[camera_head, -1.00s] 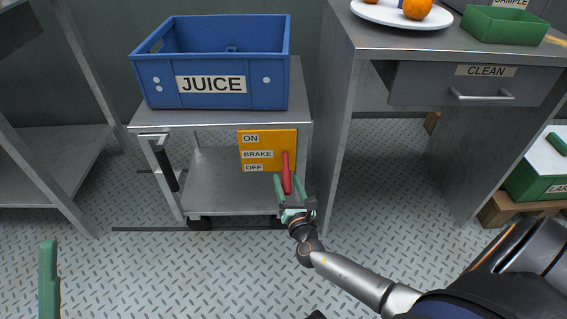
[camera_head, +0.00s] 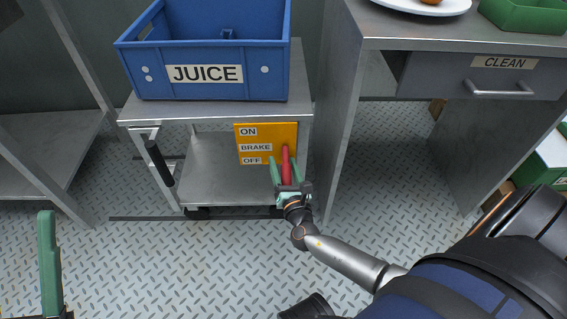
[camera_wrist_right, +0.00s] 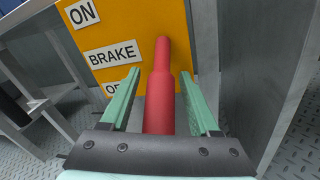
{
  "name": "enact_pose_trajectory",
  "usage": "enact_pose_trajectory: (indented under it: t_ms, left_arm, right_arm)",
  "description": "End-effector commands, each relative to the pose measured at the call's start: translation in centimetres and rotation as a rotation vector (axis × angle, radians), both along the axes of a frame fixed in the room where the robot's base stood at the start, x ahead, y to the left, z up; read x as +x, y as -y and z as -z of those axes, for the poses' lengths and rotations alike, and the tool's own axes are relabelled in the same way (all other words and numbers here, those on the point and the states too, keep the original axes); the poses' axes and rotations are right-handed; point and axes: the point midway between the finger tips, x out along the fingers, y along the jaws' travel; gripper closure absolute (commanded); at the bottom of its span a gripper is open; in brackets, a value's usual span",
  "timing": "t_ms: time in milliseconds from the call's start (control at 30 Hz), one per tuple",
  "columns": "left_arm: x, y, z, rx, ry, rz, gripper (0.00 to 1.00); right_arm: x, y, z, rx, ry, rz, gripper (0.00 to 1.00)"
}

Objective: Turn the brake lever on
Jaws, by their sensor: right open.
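The red brake lever (camera_head: 286,163) is at the right side of an orange panel (camera_head: 268,130) on the cart's front, right of the BRAKE and OFF labels. Its thicker lower part is nearest my right gripper (camera_head: 284,163). That gripper is open, with one green finger on each side of the lever. In the right wrist view the lever (camera_wrist_right: 159,95) stands between the two spread fingers (camera_wrist_right: 160,98), with gaps on both sides. A green finger of my left gripper (camera_head: 48,262) shows at the lower left, far from the panel; its other finger is not clearly seen.
A blue JUICE crate (camera_head: 205,72) sits on the metal cart (camera_head: 140,108), which has a black handle (camera_head: 159,163) at left. A metal desk with a CLEAN drawer (camera_head: 485,80) stands close on the right. The patterned floor in front is clear.

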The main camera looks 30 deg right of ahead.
Motion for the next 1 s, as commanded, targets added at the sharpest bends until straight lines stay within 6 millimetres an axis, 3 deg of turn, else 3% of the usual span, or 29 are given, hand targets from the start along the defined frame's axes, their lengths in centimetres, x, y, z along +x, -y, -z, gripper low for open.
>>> enact_pose_trajectory:
  t_ms: [100, 633, 1000]
  left_arm:
    - [0.00, -0.01, 0.00, 0.001, 0.000, -0.001, 0.50]
    - [-0.01, 0.02, 0.01, 0.001, 0.000, 0.000, 0.50]
    - [-0.02, 0.06, 0.04, 0.002, 0.000, 0.002, 0.50]
  right_arm:
    - [-0.01, -0.01, 0.02, 0.000, 0.000, 0.000, 0.39]
    - [0.02, 0.02, 0.00, 0.000, 0.000, 0.000, 0.98]
    - [0.03, 0.03, -0.02, 0.000, 0.000, 0.000, 1.00]
